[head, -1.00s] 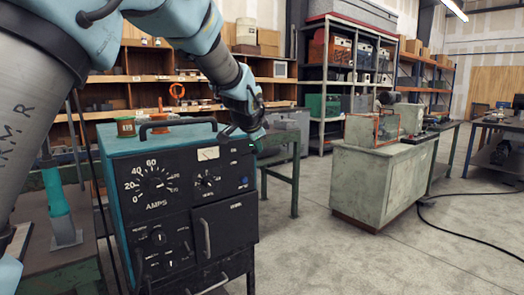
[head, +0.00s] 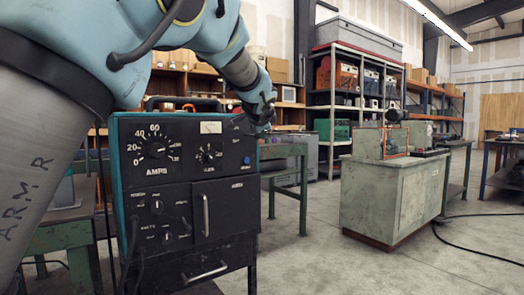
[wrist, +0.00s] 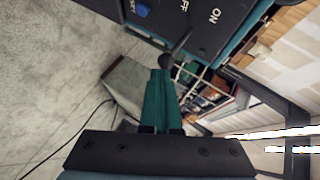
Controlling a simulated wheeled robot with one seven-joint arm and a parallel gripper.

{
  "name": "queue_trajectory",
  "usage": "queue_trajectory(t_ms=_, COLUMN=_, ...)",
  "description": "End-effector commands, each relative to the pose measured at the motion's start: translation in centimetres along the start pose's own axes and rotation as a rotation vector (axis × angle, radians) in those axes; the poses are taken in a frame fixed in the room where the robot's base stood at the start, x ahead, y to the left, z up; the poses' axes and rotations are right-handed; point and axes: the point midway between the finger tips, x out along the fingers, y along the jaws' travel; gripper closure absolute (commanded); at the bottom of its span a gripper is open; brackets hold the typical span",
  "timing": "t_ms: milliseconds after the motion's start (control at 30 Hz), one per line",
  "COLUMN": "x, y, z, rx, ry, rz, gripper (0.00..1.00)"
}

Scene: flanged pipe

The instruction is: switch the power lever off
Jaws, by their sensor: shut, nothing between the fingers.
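The power lever (wrist: 167,60) shows in the wrist view as a dark stem with a round knob. It stands out from a dark panel with the labels OFF and ON beside it. My gripper (wrist: 160,73) has its teal fingers together, with their tips at or very near the knob; I cannot tell whether they touch. In the head view my gripper (head: 262,123) is at the top right corner of the welder box (head: 185,200). The lever is not clearly visible there, and its exact tilt is hard to judge.
The box front carries an amps dial, smaller knobs, a blue button (head: 246,161) and door handles. A green table (head: 285,150) stands behind it. A grey-green cabinet (head: 385,200) stands to the right. Open concrete floor lies between them, with a black cable at far right.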

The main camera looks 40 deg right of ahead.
Motion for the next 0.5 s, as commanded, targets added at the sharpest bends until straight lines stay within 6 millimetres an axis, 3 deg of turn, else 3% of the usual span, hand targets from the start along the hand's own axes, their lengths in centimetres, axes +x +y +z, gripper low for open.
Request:
queue_trajectory(t_ms=33, x=0.6, y=1.4, z=0.3, rx=0.012, ry=0.002, rz=-0.017, gripper=1.00)
queue_trajectory(t_ms=500, x=1.2, y=2.8, z=0.8, rx=0.116, ry=0.000, rz=-0.170, gripper=1.00)
